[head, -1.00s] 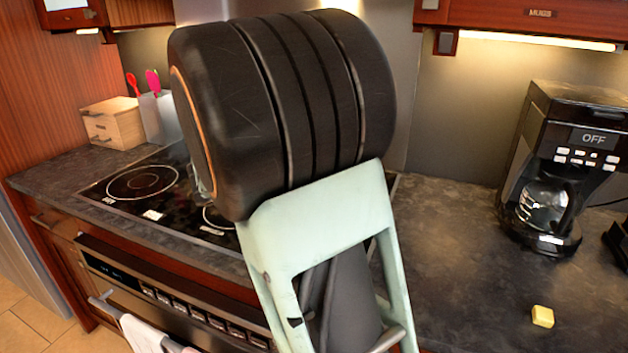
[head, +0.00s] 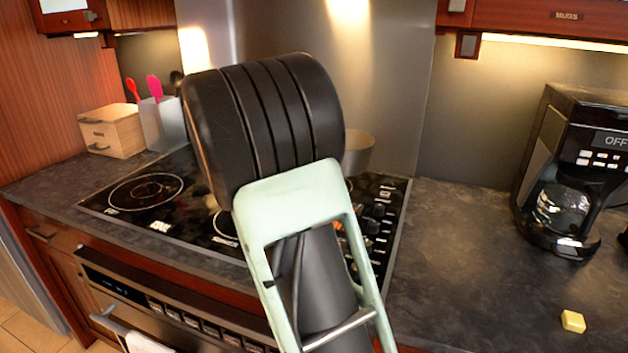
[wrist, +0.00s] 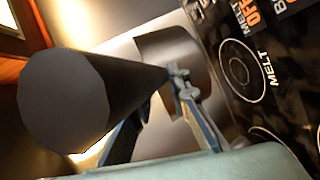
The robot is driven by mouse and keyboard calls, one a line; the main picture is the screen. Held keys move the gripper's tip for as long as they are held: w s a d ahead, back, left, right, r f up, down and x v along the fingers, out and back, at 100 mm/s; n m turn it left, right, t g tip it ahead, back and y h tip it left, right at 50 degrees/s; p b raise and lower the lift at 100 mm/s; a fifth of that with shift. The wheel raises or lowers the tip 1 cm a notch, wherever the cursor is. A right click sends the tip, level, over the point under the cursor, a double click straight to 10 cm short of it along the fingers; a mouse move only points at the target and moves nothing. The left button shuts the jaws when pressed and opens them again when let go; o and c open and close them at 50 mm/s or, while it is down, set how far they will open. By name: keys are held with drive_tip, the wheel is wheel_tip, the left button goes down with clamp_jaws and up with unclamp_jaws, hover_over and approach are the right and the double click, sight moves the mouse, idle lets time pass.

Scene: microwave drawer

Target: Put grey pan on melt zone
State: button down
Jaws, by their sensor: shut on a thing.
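The grey pan (head: 358,154) shows partly in the head view, behind my arm over the back right of the stove. In the wrist view, its curved body (wrist: 168,65) lies beyond the fingers and its thick dark handle (wrist: 65,100) points towards the camera. My gripper (wrist: 175,80) is shut on the handle close to the pan's body. My arm hides the fingers in the head view. The melt zone (wrist: 238,72) is a ringed burner labelled MELT on the black stovetop, to the right of the pan in the wrist view. I cannot tell the pan's height above the stove.
The black stovetop (head: 150,222) has knobs along its right side. A coffee maker (head: 572,170) and a small yellow block (head: 573,321) stand on the right counter. A wooden box (head: 110,131) and utensil holder (head: 163,124) stand at the back left. The counter right of the stove is mostly clear.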

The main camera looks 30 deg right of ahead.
drive_tip(key=shift+w+d+f+p, duration=0.1)
drive_tip(key=shift+w+f, duration=1.45)
drive_tip(key=shift+f, duration=0.2)
drive_tip(key=shift+w+d+f+p, duration=0.1)
drive_tip(key=shift+w+f, duration=1.4)
drive_tip(key=shift+f, duration=0.3)
drive_tip(key=shift+w+d+f+p, duration=0.1)
drive_tip(key=shift+w+f, duration=1.45)
drive_tip(key=shift+f, duration=0.3)
drive_tip(key=c, duration=2.3)
unclamp_jaws()
drive_tip(key=shift+f, duration=0.2)
drive_tip(key=o, duration=0.5)
drive_tip(key=shift+r, duration=0.1)
drive_tip(key=shift+r, duration=0.15)
drive_tip(key=v, duration=1.2)
drive_tip(key=shift+s+b, duration=0.1)
drive_tip(key=shift+b, duration=0.2)
